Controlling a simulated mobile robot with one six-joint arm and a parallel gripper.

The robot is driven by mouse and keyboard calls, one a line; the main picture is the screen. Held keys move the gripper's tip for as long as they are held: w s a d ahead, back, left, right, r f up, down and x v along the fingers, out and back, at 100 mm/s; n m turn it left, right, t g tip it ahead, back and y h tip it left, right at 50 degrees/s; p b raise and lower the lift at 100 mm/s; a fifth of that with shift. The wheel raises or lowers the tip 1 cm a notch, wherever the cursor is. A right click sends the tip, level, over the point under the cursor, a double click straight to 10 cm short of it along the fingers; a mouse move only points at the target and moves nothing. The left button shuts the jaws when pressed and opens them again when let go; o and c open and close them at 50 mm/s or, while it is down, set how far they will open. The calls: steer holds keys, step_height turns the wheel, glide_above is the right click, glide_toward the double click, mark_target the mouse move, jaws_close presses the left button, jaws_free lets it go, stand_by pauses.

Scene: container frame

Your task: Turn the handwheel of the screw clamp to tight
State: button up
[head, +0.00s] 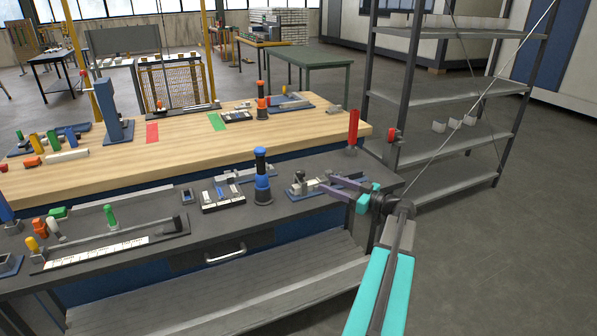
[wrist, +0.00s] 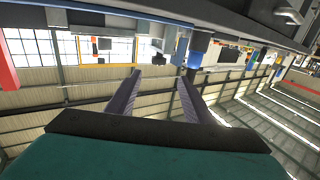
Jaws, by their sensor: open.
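My gripper (head: 326,182) is at the right end of the dark front bench in the head view. Its two purple fingers are apart with nothing between them; they also show apart in the wrist view (wrist: 160,76). Just left of the fingertips, a small grey metal device on a blue base (head: 299,187) stands on the bench and may be the screw clamp. The fingers partly cover it. I cannot make out its handwheel or whether the fingers touch it.
A blue-handled post (head: 262,178) and a grey block fixture (head: 222,196) stand left of the device. A red upright handle (head: 353,130) stands behind my gripper. A wooden bench (head: 190,150) lies behind, and a metal shelf (head: 455,90) stands to the right. Floor at the right is clear.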

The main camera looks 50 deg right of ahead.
mark_target(301, 171)
steer(key=shift+d, duration=0.15)
steer(key=w+p, duration=0.1)
steer(key=w, duration=0.3)
steer(key=w+a+p, duration=0.1)
steer(key=w, duration=0.4)
steer(key=w+a+p, duration=0.1)
steer(key=w+p, duration=0.1)
steer(key=w, duration=0.2)
steer(key=shift+w, duration=0.2)
steer(key=shift+f, duration=0.1)
steer(key=c, duration=1)
steer(key=shift+c, duration=0.2)
